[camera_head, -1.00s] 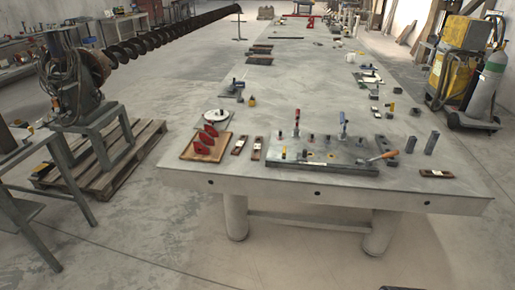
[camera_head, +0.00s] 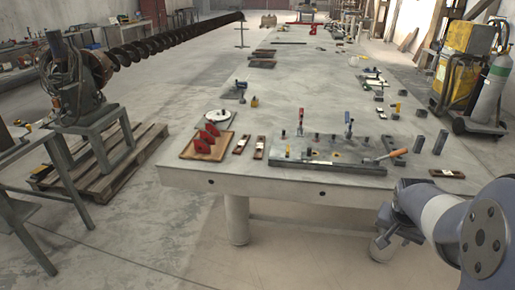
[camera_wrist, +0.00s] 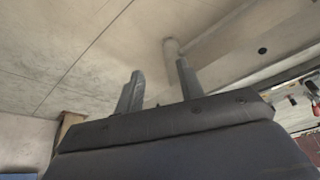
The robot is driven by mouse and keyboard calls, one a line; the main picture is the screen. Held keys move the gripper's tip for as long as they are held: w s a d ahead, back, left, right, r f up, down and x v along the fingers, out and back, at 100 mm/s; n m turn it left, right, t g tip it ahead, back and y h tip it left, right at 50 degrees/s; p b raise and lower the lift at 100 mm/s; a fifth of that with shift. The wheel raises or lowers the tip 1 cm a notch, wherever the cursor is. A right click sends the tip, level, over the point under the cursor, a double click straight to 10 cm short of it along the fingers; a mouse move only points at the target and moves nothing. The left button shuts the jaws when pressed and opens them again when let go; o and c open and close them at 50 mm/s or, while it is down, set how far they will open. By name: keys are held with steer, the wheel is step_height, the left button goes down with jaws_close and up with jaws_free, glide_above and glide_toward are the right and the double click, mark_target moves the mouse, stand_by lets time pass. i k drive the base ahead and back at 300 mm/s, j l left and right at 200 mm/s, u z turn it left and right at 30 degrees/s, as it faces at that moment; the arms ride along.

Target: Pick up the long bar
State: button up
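A thin, dark, long bar (camera_head: 289,43) lies flat across the far part of the long grey table (camera_head: 215,184). It is small in the head view, and I cannot be sure it is the bar named in the task. My gripper (camera_wrist: 157,82) shows in the wrist view with its two fingers apart and nothing between them. In the head view my arm is at the lower right, in front of the table's near edge, far from the bar. The bar does not show clearly in the wrist view.
A fixture plate (camera_head: 330,165) with upright clamps stands near the table's front edge. Left of it is a wooden tray (camera_head: 187,153) with red parts. A large auger (camera_head: 170,35) is at the left. A yellow welder (camera_head: 453,80) and gas cylinder (camera_head: 492,95) stand right.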

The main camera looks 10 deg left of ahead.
mark_target(259, 146)
steer(key=i+j+u, duration=0.1)
steer(key=i+u, duration=0.25)
steer(key=i, duration=0.25)
steer(key=i+u, duration=0.4)
steer(key=i, duration=0.2)
steer(key=i+l+u, duration=0.35)
steer(key=i, duration=0.2)
steer(key=i+j, duration=0.05)
steer(key=j, duration=0.05)
